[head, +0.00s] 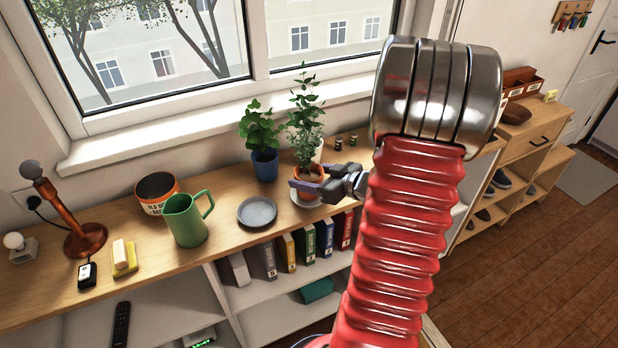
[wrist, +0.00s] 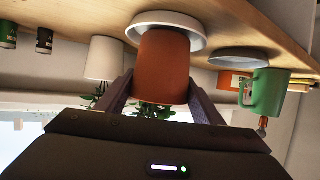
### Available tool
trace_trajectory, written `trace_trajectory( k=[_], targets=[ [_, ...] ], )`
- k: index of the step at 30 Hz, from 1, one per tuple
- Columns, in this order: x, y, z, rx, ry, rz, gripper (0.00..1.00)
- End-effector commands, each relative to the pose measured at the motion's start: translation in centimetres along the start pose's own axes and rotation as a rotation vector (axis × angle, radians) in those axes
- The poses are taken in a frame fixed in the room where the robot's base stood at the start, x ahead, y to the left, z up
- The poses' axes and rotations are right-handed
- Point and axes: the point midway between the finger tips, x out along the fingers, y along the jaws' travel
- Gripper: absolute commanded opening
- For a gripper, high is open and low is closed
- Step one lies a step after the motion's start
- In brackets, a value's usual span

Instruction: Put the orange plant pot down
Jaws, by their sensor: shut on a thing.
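The orange plant pot (head: 308,171) with its leafy plant stands upright over a pale saucer (head: 299,202) on the wooden counter. My gripper (head: 306,187) is shut on the pot, one finger on each side. The wrist view, which is upside down, shows the pot (wrist: 163,66) between the fingers, its base at the white saucer (wrist: 165,17). I cannot tell whether the base touches the saucer or hangs just over it. In the head view the fingers hide part of the pot and saucer.
A blue pot with a plant (head: 264,163) and a white pot (head: 318,149) stand close behind. A grey plate (head: 257,211) and a green pitcher (head: 186,219) are to the left. Small jars (head: 346,140) stand to the right. The counter's front edge is near, above a shelf of binders (head: 306,244).

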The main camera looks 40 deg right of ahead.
Motion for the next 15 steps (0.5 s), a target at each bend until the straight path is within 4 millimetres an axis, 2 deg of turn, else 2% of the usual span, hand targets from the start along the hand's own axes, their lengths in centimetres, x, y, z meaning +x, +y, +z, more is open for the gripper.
trace_trajectory(
  k=[14,15],
  targets=[
    [0.28,0.01,0.64,-0.001,0.001,0.000,0.28],
    [0.27,-0.01,0.68,-0.001,0.000,0.000,0.63]
  ],
)
